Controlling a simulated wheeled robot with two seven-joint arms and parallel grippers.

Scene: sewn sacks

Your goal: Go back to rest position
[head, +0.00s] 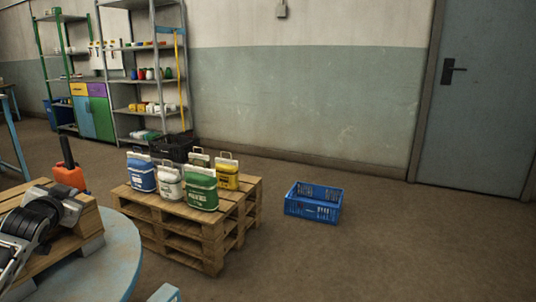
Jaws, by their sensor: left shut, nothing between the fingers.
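My left gripper (68,204) is low at the left edge of the head view, with its dark, ringed wrist behind it. It is shut and holds nothing. It is over a wooden piece and well apart from the sacks. My right gripper is out of view. Several sewn sacks with handles stand upright on a stack of wooden pallets (212,232): a blue sack (142,176), a white sack (170,186), a green sack (201,192) and a yellow sack (227,177). Another pale sack (199,160) is partly hidden behind them.
A blue crate (314,205) sits on the floor right of the pallets. A black crate (175,149) is behind them. An orange object (70,177) with a black upright part is beyond my left gripper. Shelves (146,108) stand at the back left. The floor at right is clear.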

